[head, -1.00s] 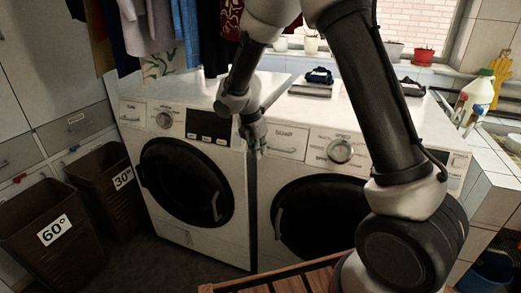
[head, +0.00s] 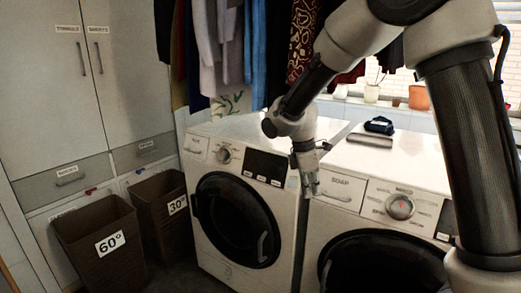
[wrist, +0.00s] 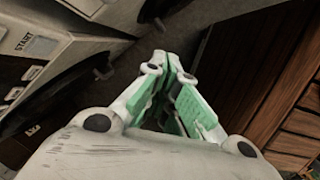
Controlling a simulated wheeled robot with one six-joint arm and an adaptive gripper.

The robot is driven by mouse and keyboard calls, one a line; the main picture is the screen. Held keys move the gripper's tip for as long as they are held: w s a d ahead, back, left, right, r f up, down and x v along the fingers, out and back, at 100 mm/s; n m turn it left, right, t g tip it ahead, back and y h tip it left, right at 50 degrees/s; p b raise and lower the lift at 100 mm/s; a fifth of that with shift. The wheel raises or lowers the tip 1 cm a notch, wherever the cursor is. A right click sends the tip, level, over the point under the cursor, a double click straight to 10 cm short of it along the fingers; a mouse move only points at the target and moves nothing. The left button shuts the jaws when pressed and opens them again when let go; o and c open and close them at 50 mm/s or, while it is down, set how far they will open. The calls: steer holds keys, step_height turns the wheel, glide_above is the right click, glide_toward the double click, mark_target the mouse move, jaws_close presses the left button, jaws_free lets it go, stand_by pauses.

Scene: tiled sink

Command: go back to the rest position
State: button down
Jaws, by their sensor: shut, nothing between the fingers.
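My gripper (head: 310,186) hangs fingers down in the head view, in front of the gap between two white washing machines. In the wrist view my gripper (wrist: 172,105) shows green finger pads that come together, with nothing between them. The left washing machine (head: 225,272) has a dark round door that is shut. The right washing machine (head: 352,222) has a drawer marked SOAP and a dial, close to the right of my gripper. My arm crosses the right side of the head view and hides part of the right machine.
Two brown baskets, marked 60° (head: 85,262) and 30° (head: 165,228), stand at the left on the floor. Clothes (head: 230,50) hang above the machines. A wooden slatted surface (wrist: 250,60) fills the wrist view's right side.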

steer(key=s+d+r+m+t+y, duration=0.1)
steer(key=s+d+r+m, duration=0.3)
steer(key=s+d+m, duration=0.2)
steer(key=s+d+r+m+t, duration=0.1)
steer(key=s+d+r+m, duration=0.4)
steer(key=s, duration=0.6)
steer(key=s+d+r+m+t+y, duration=0.1)
steer(key=s+d+r+m+t, duration=0.1)
steer(key=s+d+r+m, duration=0.3)
steer(key=s+d+m, duration=0.2)
steer(key=s+d, duration=0.1)
steer(key=shift+s+r+y, duration=0.25)
steer(key=shift+s+y, duration=0.05)
steer(key=shift+s, duration=0.1)
